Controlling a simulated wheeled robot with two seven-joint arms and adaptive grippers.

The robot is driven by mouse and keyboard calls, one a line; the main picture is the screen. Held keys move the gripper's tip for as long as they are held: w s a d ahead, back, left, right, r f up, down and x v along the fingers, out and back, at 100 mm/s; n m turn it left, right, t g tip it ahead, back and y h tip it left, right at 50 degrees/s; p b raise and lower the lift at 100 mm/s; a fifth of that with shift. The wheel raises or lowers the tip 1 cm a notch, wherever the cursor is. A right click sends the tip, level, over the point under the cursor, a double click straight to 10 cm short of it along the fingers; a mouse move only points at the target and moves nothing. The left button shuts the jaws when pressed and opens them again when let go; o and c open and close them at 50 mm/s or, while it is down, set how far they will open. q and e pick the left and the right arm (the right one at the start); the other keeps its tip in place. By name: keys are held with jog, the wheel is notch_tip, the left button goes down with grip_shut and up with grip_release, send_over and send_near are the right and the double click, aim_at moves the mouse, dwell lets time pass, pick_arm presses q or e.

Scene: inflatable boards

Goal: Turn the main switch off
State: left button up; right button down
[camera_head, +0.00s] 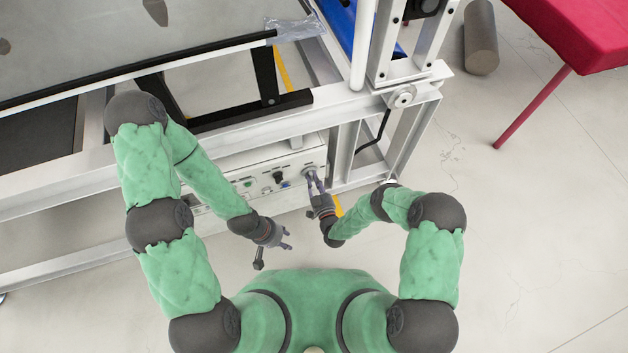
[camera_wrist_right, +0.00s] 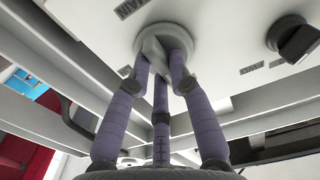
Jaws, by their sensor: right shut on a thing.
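The main switch (camera_wrist_right: 165,28) is a light grey round knob with a raised grip, beside a "MAIN" label on the white panel. In the head view it is at the right end of the control panel (camera_head: 262,168), largely covered by my right gripper. My right gripper (camera_head: 312,178) reaches up to the panel. In the right wrist view the purple-grey fingers of this gripper (camera_wrist_right: 163,55) are closed around the knob's grip. The grip's exact angle is partly hidden by the fingers. My left gripper (camera_head: 287,239) is open and empty, below and left of the panel.
A black knob (camera_wrist_right: 293,38) sits next to the main switch on the panel, and it also shows in the head view (camera_head: 278,177). White frame beams (camera_head: 345,150) surround the panel.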

jog(key=shift+s+f, duration=0.1)
jog(key=c, duration=1.1)
grip_release()
jog(key=v, duration=1.2)
